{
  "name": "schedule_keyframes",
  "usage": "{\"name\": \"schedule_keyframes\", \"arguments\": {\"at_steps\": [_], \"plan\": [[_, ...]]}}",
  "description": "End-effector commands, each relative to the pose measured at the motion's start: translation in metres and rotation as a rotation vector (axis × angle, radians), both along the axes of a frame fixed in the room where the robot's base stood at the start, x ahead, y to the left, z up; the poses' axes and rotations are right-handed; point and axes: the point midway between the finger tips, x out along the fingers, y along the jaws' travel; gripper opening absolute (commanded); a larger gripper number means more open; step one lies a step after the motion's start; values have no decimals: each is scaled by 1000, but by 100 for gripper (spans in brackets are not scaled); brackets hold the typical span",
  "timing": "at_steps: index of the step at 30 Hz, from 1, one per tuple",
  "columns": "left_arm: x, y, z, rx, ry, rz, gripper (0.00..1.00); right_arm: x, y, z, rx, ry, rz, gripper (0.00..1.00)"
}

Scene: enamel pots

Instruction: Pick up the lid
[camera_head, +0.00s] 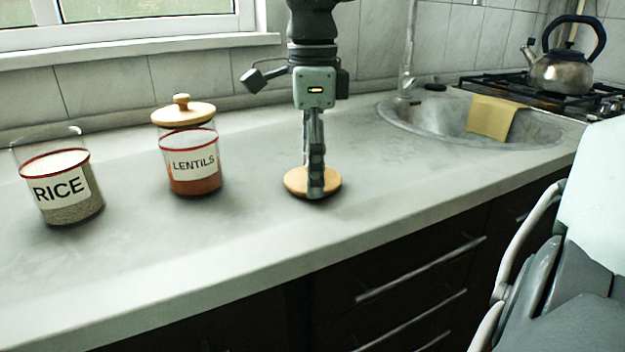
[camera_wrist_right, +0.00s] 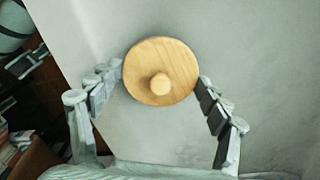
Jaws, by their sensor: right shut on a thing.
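A round wooden lid (camera_head: 296,181) with a knob lies flat at the counter's middle, on the surface or very close to it. My right gripper (camera_head: 316,188) points straight down over the lid and hides its middle and knob. In the right wrist view the lid (camera_wrist_right: 176,60) sits between the fingertips of the right gripper (camera_wrist_right: 161,76), which is shut on its rim from two opposite sides. A glass jar marked RICE (camera_head: 62,188) stands open at the left. A jar marked LENTILS (camera_head: 192,165) wears a similar wooden lid (camera_head: 183,113). My left gripper is out of view.
The grey counter (camera_head: 235,245) is clear around the lid. A sink (camera_head: 440,118) with a yellow cloth (camera_head: 492,117) is at the right, and a kettle (camera_head: 562,72) stands on the stove (camera_head: 535,95) behind it. The tiled wall and window close off the back.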

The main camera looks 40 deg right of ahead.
Motion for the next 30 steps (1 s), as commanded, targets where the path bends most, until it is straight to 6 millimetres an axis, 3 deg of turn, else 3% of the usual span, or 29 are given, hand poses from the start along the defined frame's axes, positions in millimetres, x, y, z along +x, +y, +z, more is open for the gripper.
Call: {"name": "schedule_keyframes", "arguments": {"at_steps": [3, 11, 17, 23, 30], "plan": [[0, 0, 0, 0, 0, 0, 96, 0, 0, 0, 0, 0, 0, 48], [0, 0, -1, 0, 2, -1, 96, 0, 0, 2, -1, -1, 0, 48], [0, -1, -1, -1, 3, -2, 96, 1, 0, 16, 0, -4, 0, 48], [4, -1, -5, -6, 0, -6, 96, 2, 0, 59, 0, -8, -1, 48], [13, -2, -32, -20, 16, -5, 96, 1, 0, 144, -2, -7, -2, 48]]}}
